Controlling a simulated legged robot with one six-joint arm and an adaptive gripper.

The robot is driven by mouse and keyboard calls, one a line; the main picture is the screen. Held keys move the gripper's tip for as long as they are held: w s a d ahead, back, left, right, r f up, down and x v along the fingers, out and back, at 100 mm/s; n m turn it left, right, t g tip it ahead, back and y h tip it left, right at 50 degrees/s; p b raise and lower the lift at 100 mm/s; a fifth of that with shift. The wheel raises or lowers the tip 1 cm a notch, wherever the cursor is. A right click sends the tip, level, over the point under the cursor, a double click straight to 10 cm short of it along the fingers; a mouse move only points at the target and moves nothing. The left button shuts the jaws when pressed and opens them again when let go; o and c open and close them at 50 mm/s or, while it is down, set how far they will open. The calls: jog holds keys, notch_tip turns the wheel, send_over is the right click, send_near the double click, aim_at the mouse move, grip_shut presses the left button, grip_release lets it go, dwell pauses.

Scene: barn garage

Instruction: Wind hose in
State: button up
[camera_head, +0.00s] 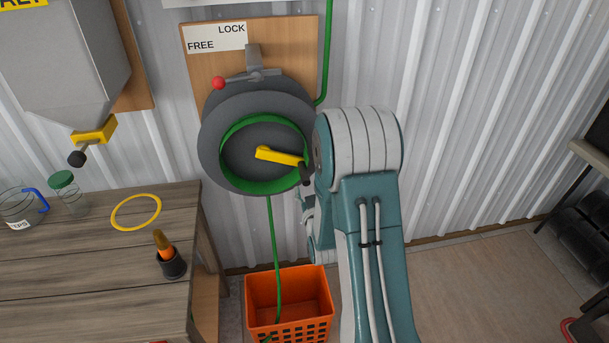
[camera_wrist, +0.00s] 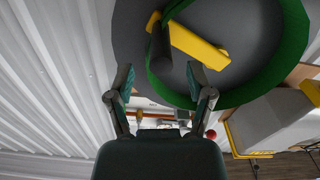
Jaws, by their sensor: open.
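The grey hose reel (camera_head: 215,140) hangs on a wooden board on the wall, with green hose (camera_head: 236,128) wound around it. Its yellow crank arm (camera_head: 280,156) points right in the head view and ends in a dark handle (camera_head: 306,174). In the wrist view, my gripper (camera_wrist: 162,80) is open, and the dark handle (camera_wrist: 159,48) stands in line with the gap between its fingers, just past their tips. Contact cannot be told. In the head view my arm hides most of the gripper. The lock lever's red knob (camera_head: 219,82) is at the left, below FREE.
The hose hangs from the reel into an orange basket (camera_head: 262,287) on the floor. A wooden table (camera_head: 90,265) at left holds a yellow ring (camera_head: 136,212), a jar, a jug and an orange-handled tool in a dark cup. A hopper (camera_head: 70,50) hangs upper left.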

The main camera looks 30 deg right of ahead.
aim_at(304, 175)
jog(key=x, duration=0.6)
jog(key=shift+a, duration=0.15)
grip_shut()
